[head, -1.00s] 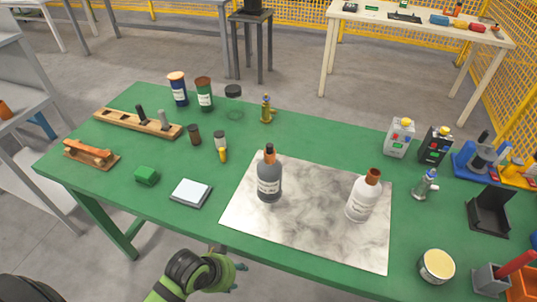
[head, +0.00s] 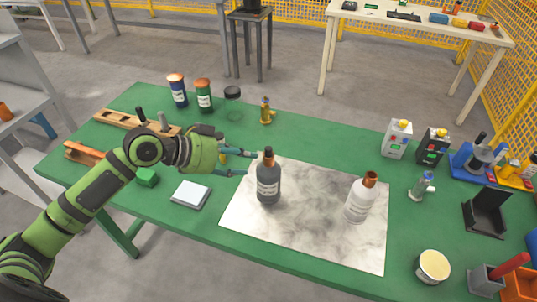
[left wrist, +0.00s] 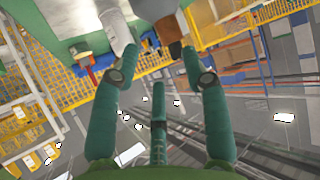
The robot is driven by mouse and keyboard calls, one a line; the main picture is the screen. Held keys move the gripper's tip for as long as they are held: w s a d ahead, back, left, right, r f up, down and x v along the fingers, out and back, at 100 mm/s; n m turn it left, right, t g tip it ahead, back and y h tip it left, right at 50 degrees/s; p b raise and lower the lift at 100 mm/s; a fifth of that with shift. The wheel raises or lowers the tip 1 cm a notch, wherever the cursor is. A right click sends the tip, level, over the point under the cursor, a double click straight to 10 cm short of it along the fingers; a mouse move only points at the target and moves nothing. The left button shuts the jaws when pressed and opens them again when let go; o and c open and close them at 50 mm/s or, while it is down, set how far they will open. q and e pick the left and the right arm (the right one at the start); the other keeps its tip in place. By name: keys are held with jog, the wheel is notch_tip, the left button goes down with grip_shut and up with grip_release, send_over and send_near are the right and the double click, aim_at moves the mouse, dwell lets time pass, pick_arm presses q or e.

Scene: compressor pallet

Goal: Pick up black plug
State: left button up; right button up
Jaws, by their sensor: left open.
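A dark grey bottle (head: 268,186) with a white label stands upright on the marbled sheet, and a black plug (head: 268,152) sits at its top. My left gripper (head: 250,163) is open, with its teal fingers pointing right, just left of the plug and neck. In the left wrist view the brownish neck and dark plug (left wrist: 175,49) show upside down near the opening between the spread fingers (left wrist: 157,65). I cannot tell whether a finger touches the bottle. My right gripper is not in view.
A white bottle (head: 361,202) with a copper-coloured top stands to the right on the marbled sheet (head: 310,235). A round tin (head: 432,267) is at the front right. Wooden racks and jars stand at the left and back of the green table. The sheet's front is clear.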

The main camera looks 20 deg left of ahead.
aim_at(266, 149)
pick_arm(q)
jog(key=shift+t, duration=0.3)
jog(key=w+d+p, duration=0.1)
jog(key=w+p, duration=0.1)
jog(key=w+d+p, duration=0.1)
jog(key=w+d, duration=0.1)
jog(key=shift+w+d+p, duration=0.15)
jog(key=shift+w+p, duration=0.2)
jog(key=shift+w+d+f, duration=0.15)
jog(key=shift+d+f, duration=0.05)
jog(key=shift+f, duration=0.05)
jog(key=c, duration=0.8)
